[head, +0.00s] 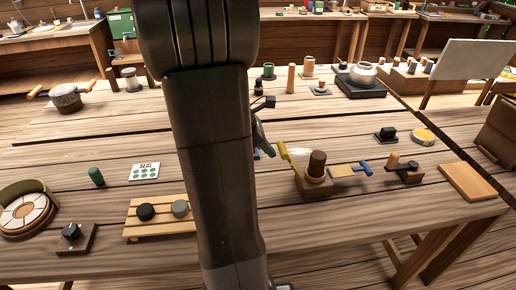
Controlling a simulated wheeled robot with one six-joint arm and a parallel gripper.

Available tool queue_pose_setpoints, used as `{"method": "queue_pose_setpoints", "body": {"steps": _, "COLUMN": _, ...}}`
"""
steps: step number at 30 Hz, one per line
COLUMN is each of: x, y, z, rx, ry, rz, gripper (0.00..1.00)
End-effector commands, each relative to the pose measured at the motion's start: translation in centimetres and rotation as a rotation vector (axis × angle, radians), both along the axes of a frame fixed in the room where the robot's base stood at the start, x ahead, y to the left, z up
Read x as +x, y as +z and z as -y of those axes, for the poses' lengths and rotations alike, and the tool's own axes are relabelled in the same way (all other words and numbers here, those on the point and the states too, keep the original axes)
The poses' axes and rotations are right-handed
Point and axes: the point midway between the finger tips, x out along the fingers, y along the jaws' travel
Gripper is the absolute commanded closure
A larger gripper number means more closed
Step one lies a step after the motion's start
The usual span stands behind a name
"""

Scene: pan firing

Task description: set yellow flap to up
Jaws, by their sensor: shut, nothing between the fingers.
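A narrow yellow flap (287,158) shows right of my arm in the head view. It stands tilted, its upper end leaning left and its lower end by a wooden block (317,187) that bears a dark brown cylinder (317,163). A flat yellowish square plate (342,171) lies right of the block, beside a blue T-shaped handle (365,166). My gripper (265,143) is shut and empty, just left of the yellow flap's upper end. My arm hides part of it, and I cannot tell whether it touches the flap.
A small block with a peg (408,172) and an orange board (466,181) lie to the right. My arm covers the middle.

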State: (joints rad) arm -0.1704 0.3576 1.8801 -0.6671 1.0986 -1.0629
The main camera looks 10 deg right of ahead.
Motion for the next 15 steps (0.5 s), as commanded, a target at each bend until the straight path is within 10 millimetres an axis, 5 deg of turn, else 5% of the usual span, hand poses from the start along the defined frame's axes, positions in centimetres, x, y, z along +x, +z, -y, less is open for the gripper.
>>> {"method": "queue_pose_setpoints", "body": {"steps": 15, "x": 0.01, "y": 0.44, "z": 0.52, "rx": 0.009, "ry": -0.001, "rz": -0.001, "gripper": 1.0}}
